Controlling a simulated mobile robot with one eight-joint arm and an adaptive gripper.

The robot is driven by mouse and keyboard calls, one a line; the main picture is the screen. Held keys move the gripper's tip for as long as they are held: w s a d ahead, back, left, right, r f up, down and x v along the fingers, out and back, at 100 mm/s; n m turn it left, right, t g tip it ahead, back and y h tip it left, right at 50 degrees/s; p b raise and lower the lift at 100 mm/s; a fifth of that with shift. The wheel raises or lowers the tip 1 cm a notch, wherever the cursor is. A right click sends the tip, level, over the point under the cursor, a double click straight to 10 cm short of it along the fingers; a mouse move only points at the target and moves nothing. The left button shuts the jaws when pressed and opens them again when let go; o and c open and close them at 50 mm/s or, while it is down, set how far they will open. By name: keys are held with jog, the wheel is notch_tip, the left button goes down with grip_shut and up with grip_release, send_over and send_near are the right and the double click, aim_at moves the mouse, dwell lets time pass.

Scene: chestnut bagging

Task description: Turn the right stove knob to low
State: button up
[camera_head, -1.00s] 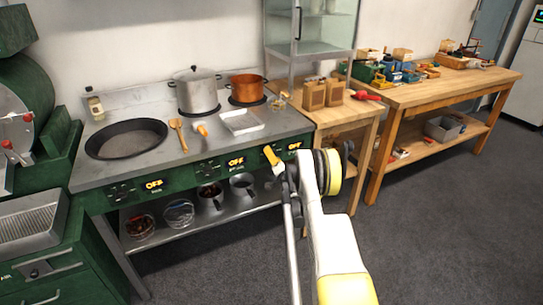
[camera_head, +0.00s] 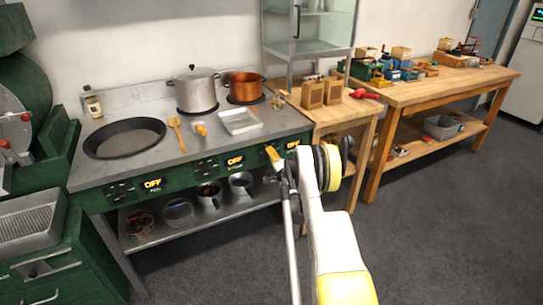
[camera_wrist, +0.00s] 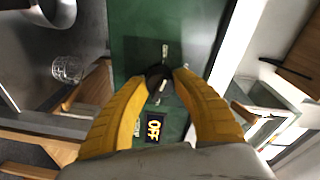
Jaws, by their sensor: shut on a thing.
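The right stove knob (camera_wrist: 158,77) is small and dark, on the green stove front panel (camera_wrist: 140,30). My gripper (camera_wrist: 160,76) has its two yellow fingers closed around it, one on each side. The display (camera_wrist: 154,128) beside the knob reads OFF in the wrist view. In the head view my gripper (camera_head: 272,160) is at the right end of the stove front, and the arm hides the knob. The right display (camera_head: 292,144) is partly covered there, so its text is hard to read.
The stove top holds a large black pan (camera_head: 125,138), a silver pot (camera_head: 196,90), a copper pot (camera_head: 244,86) and a metal tray (camera_head: 239,121). Bowls and pots stand on the shelf below. A wooden workbench (camera_head: 440,88) is to the right. The floor in front is clear.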

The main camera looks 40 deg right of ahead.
jog(key=m, duration=0.4)
jog(key=shift+r+g, duration=0.1)
jog(key=shift+g, duration=0.2)
jog(key=shift+w+r+m+y, duration=0.1)
jog(key=shift+m+y, duration=0.4)
jog(key=shift+m, duration=1.5)
jog(key=o, duration=1.2)
jog(key=v, duration=1.2)
